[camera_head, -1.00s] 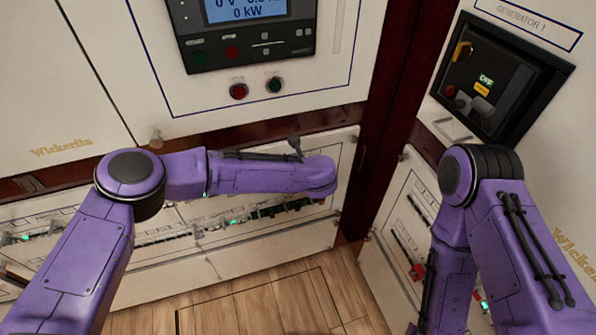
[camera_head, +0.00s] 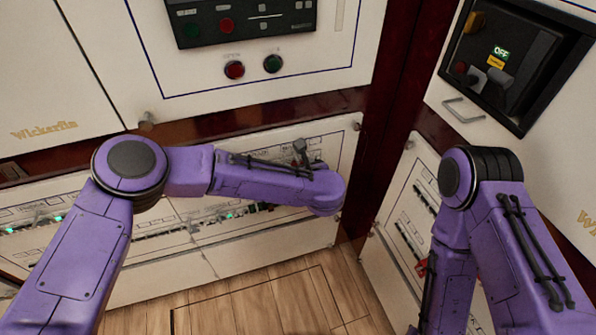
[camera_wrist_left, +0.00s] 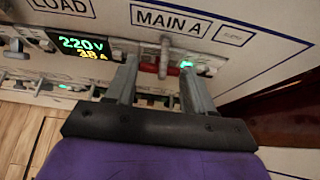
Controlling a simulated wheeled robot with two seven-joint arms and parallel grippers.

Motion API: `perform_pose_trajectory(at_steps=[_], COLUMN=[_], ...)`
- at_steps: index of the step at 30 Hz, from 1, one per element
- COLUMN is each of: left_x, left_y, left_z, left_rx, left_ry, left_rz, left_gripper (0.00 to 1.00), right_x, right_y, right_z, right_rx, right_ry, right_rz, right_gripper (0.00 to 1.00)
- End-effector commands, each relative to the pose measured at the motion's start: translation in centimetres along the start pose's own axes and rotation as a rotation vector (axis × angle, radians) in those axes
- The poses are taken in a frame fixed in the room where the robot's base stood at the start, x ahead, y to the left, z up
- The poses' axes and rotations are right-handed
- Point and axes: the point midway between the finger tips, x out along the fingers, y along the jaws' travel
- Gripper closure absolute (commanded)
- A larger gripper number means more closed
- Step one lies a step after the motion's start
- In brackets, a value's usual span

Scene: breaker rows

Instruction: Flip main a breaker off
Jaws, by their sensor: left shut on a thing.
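The main A breaker (camera_wrist_left: 158,67), red with a grey lever, is at the centre of the left wrist view, below the "MAIN A" label (camera_wrist_left: 185,20). My left gripper (camera_wrist_left: 157,70) has one finger on each side of the breaker and is shut on it. A green light shows at its right and a lit 220 V display (camera_wrist_left: 82,47) to its left. In the head view my left forearm lies across the lower panel (camera_head: 240,262) and hides most of the gripper.
A generator panel (camera_head: 500,65) with a lit OFF sign and a metal handle (camera_head: 463,110) stands at the right. A red and a green button (camera_head: 273,64) sit above my left arm. Wooden floor (camera_head: 270,300) lies open below.

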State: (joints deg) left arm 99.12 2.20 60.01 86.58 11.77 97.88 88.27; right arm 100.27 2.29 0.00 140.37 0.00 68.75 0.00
Motion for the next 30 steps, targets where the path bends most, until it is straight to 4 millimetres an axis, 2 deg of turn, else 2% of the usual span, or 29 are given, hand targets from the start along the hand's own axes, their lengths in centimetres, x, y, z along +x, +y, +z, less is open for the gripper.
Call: perform_pose_trajectory(at_steps=[1, 18, 24, 30], left_x=[0.5, 1.7, 2.1, 2.3], left_y=[-0.1, -0.1, -0.1, 0.0], left_z=[-1.2, -4.2, -4.6, -4.7], left_rx=[0.003, 0.001, 0.001, 0.002], left_ry=[-0.045, -0.571, -0.71, -0.803], left_rz=[-0.003, -0.002, -0.001, -0.001], left_gripper=[0.77, 0.77, 0.77, 0.77], right_x=[1.9, 13.1, 16.1, 18.0], right_y=[-0.2, -1.2, -1.4, -1.6], right_z=[0.8, 5.4, 6.7, 7.5], right_rx=[0.0, 0.0, 0.0, 0.0], right_ry=[0.0, 0.0, 0.0, 0.0], right_rz=[0.0, 0.0, 0.0, 0.0], right_gripper=[0.57, 0.57, 0.57, 0.57])
